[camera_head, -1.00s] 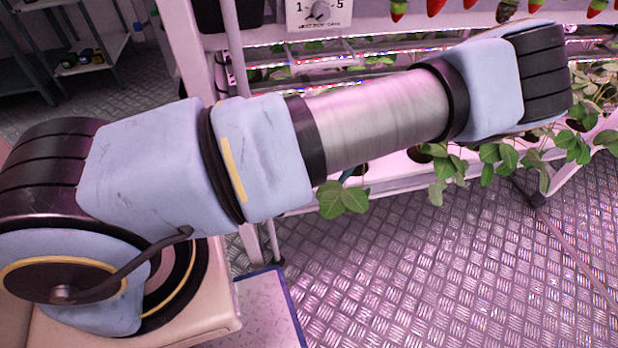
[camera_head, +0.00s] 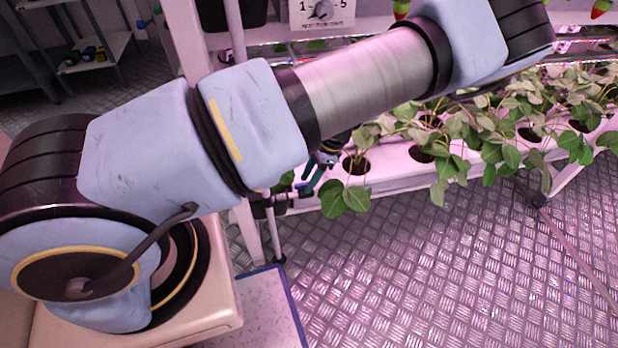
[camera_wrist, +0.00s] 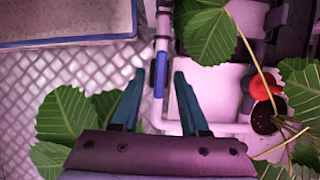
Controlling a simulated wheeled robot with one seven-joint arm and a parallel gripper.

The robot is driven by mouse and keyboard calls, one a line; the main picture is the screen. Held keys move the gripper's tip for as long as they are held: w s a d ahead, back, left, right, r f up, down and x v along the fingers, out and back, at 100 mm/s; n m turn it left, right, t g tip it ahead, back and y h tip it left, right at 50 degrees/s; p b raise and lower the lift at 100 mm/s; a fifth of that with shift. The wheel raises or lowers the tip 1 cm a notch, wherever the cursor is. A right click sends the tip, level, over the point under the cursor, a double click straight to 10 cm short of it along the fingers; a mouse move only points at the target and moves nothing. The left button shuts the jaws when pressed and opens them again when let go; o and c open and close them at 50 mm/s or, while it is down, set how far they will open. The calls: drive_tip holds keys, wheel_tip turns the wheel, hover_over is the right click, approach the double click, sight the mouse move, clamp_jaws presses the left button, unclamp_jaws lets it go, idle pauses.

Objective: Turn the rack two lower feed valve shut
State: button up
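My gripper (camera_wrist: 159,76) is open, its two teal fingers apart with nothing gripped. A blue valve lever (camera_wrist: 160,72) lies along a thin pale upright pipe (camera_wrist: 164,22). In the wrist view the lever appears between the two fingertips; I cannot tell how far beyond them it is. It looks in line with the pipe. In the head view my gripper (camera_head: 314,180) shows partly below my forearm, beside the rack's front-left post, with dark fittings (camera_head: 280,203) near it. The lever cannot be made out clearly there.
Strawberry leaves (camera_wrist: 210,32) hang close to the fingers, and more plants (camera_head: 490,130) line the lower white trough (camera_head: 395,178). A red round thing (camera_wrist: 264,86) lies right of the fingers. A dial plate (camera_head: 322,12) sits higher. A blue-edged platform (camera_head: 270,310) stands on the metal floor.

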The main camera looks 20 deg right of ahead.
clamp_jaws()
